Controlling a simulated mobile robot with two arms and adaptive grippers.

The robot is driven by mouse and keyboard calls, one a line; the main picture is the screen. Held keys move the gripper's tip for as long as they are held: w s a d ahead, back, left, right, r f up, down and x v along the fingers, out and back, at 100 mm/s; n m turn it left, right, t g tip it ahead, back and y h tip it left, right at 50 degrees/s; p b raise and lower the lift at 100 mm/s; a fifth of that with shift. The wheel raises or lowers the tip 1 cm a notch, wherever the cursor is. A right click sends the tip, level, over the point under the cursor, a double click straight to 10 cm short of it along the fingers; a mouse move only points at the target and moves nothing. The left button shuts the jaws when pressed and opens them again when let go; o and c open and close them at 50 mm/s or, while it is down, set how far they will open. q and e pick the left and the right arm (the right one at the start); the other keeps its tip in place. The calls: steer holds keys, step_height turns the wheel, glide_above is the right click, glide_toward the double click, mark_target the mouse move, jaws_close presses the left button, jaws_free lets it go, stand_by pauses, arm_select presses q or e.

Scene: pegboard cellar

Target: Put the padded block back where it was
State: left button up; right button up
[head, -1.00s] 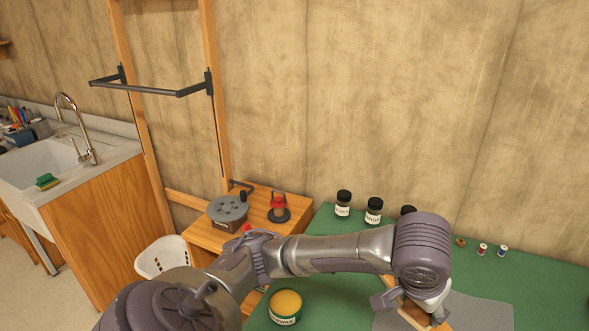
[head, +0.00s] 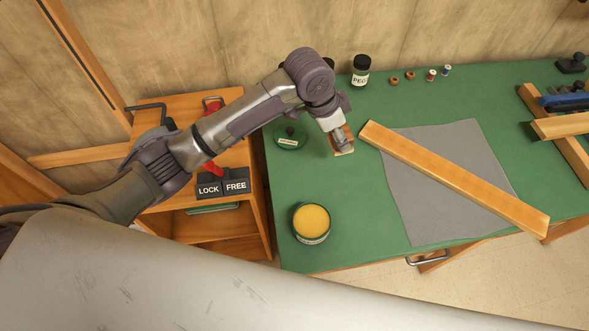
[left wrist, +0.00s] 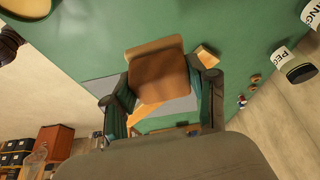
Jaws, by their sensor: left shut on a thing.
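The padded block (head: 344,142), brown with a paler lower edge, is between the fingers of my left gripper (head: 337,131), just left of the wooden plank's upper end. In the left wrist view the block (left wrist: 158,76) fills the space between the fingers of my left gripper (left wrist: 163,100), which is shut on it. The block is over the green tabletop (head: 365,215); I cannot tell whether it touches it. My right gripper is not in view.
The wooden plank (head: 455,180) lies diagonally across a grey cloth (head: 455,148). An open tin of orange wax (head: 312,222) and a green lid (head: 290,137) stand at left. A dark jar (head: 360,70) and several spools line the back. A wooden rack (head: 565,127) is at right.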

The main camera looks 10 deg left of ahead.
arm_select(q)
steer(key=shift+w+d+f+m, duration=0.1)
steer(key=shift+d+f+m, duration=0.3)
steer(key=shift+d, duration=0.35)
steer(key=shift+a+f, duration=0.15)
steer(key=shift+f, duration=0.15)
steer(key=s+a+f+p, duration=0.1)
steer(key=a+f, duration=0.1)
steer(key=a, duration=0.1)
steer(key=s+a+f+p, duration=0.1)
steer(key=a+f, duration=0.1)
steer(key=a, duration=0.2)
steer(key=s+a+f+p, duration=0.1)
steer(key=a+f, duration=0.1)
steer(key=a, duration=0.1)
steer(key=shift+s+a+f+p, duration=0.15)
steer(key=shift+s+a+p, duration=0.1)
steer(key=shift+p, duration=0.1)
step_height(320, 180, down, 4)
steer(key=shift+a+r+p, duration=0.1)
steer(key=shift+p, duration=0.35)
steer(key=shift+f, duration=0.2)
steer(key=shift+f, duration=0.2)
steer(key=o, duration=1.2)
